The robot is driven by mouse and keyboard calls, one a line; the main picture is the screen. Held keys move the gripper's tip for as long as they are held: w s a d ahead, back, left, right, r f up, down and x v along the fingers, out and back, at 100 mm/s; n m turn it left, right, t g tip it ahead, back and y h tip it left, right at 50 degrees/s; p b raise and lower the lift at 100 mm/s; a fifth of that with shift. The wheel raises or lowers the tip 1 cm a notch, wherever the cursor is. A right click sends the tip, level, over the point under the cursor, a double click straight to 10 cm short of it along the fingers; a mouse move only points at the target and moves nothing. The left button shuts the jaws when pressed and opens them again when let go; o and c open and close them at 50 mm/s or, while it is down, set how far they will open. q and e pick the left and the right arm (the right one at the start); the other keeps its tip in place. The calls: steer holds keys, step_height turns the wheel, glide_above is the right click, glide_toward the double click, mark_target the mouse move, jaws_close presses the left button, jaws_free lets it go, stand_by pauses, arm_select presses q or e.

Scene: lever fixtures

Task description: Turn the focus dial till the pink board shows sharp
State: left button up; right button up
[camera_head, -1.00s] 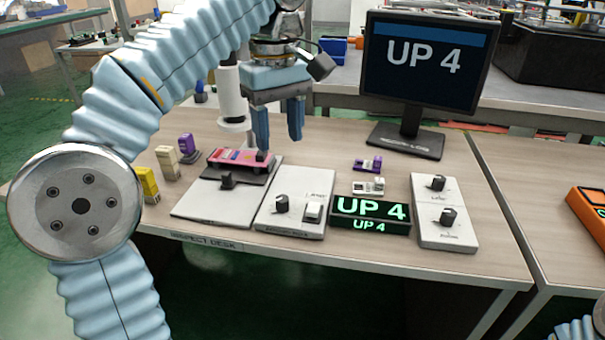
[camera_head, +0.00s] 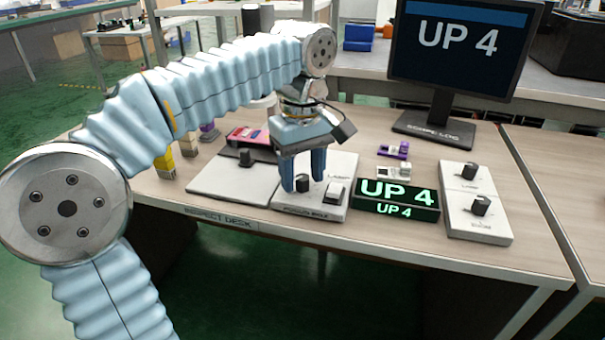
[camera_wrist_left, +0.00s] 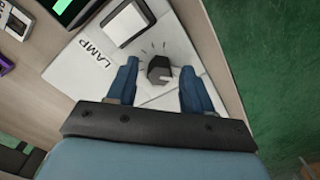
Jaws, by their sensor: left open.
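The pink board (camera_head: 248,136) lies on the dark stage at the back left of the desk, partly hidden by my left arm. A black dial (camera_head: 303,184) stands on a white panel (camera_head: 340,170); the panel's front lettering is too small to read. My left gripper (camera_head: 304,186) is open, pointing down, its fingers to either side of this dial. In the left wrist view the black dial (camera_wrist_left: 159,69) sits between the open fingers (camera_wrist_left: 159,80), with a gap on both sides. My right gripper is out of view.
A white rocker switch (camera_head: 335,192) marked LAMP is close beside the dial. A green-lit display (camera_head: 398,199) and the monitor (camera_head: 458,50) both read UP 4. A panel with two black knobs (camera_head: 478,205) stands right. Yellow, cream and purple blocks stand left.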

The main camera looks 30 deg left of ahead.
arm_select(q)
jaws_close()
stand_by(0.3)
